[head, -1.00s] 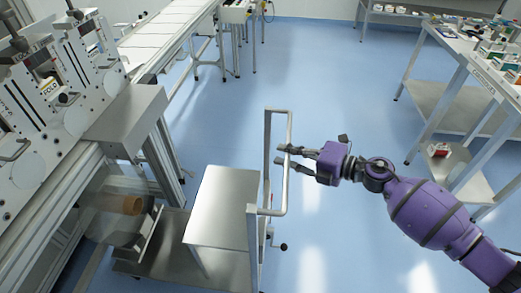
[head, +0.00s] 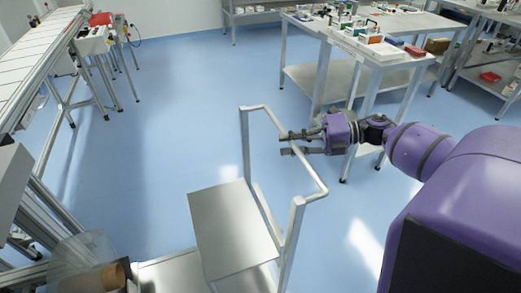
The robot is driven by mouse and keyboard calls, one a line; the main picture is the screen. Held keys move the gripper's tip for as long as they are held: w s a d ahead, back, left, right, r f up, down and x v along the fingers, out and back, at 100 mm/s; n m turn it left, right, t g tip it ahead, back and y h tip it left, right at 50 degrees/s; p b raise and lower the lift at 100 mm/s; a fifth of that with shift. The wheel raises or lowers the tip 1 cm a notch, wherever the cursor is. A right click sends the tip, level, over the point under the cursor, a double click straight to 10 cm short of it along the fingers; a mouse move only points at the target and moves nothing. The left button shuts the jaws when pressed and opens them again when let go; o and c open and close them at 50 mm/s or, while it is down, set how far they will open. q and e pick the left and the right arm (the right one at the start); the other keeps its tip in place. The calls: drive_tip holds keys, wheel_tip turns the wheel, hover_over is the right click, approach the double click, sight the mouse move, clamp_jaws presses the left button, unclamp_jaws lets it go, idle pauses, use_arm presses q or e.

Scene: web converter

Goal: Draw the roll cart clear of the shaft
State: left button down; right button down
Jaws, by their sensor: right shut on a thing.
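The roll cart (head: 235,228) is a bare-metal cart with a flat raised top, a lower deck (head: 180,272) and a tall tubular handle frame (head: 298,212) on its right. My right gripper (head: 287,144) is shut on the long top bar of that handle, one finger on each side of it. A clear film roll (head: 85,252) with a brown core (head: 98,279) shows at the bottom left, next to the lower deck. The shaft cannot be made out, and I cannot tell whether the roll is around it. My left gripper is out of view.
The machine frame (head: 50,215) stands at the left edge, with a conveyor (head: 40,65) behind it. A workbench (head: 375,52) with boxes stands beyond my right arm, its legs near the gripper. The blue floor (head: 185,115) behind the cart is open.

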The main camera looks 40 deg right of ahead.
drive_tip(key=s+d+b, duration=0.1)
drive_tip(key=d, duration=0.5)
drive_tip(key=shift+s+d+b, duration=0.35)
drive_tip(key=shift+s+d, duration=0.05)
drive_tip(key=shift+r, duration=0.15)
drive_tip(key=c, duration=1.8)
unclamp_jaws()
drive_tip(key=shift+o, duration=0.2)
drive_tip(key=v, duration=1.2)
drive_tip(key=shift+w, duration=0.1)
